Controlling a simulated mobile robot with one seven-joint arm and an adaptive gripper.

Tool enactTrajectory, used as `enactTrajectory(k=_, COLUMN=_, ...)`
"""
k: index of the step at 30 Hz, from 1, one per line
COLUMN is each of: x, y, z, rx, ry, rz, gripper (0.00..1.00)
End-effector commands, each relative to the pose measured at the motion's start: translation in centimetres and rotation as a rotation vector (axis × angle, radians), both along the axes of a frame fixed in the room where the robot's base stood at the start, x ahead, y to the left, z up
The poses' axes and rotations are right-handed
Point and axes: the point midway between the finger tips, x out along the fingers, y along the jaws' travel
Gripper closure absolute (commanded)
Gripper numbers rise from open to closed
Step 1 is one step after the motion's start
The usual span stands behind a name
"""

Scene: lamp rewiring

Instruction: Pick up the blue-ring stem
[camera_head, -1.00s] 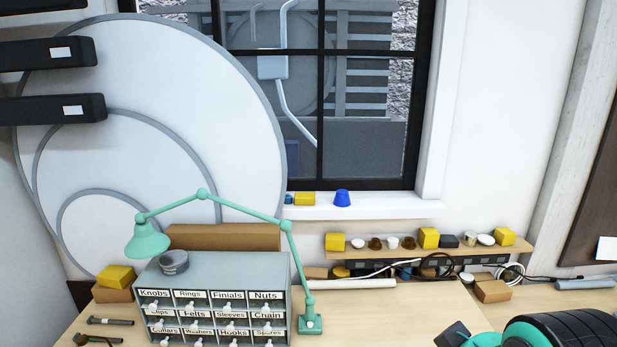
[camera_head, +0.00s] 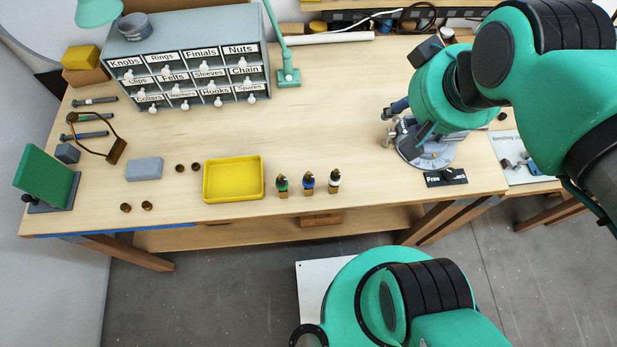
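The blue-ring stem (camera_head: 308,183) stands upright near the front edge of the bench. It is the middle one of three small brass-topped stems. A green-ring stem (camera_head: 282,185) stands to its left and a white-ring stem (camera_head: 334,182) to its right, with small gaps between them. My green arm reaches in from the right, well away from the stems. Its end is over a round grey base (camera_head: 428,154). My gripper's fingers cannot be made out clearly against the grey parts there. Nothing touches the blue-ring stem.
A yellow tray (camera_head: 234,197) lies just left of the stems. A grey block (camera_head: 144,169) and several small brown pieces lie farther left. A labelled drawer cabinet (camera_head: 188,75) and a green lamp (camera_head: 288,78) stand behind. The bench between the stems and the lamp is clear.

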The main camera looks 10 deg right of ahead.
Motion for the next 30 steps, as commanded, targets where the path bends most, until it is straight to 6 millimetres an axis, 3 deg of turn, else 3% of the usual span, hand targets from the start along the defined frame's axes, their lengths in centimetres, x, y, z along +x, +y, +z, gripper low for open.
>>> enactTrajectory(k=13, x=0.00, y=0.00, z=0.00, rx=0.000, ry=0.000, rz=0.000, gripper=0.62)
enactTrajectory(k=15, x=0.00, y=0.00, z=0.00, rx=0.000, ry=0.000, rz=0.000, gripper=0.53)
enactTrajectory(k=30, x=0.82, y=0.95, z=-0.62, rx=0.002, ry=0.033, rz=0.026, gripper=0.53)
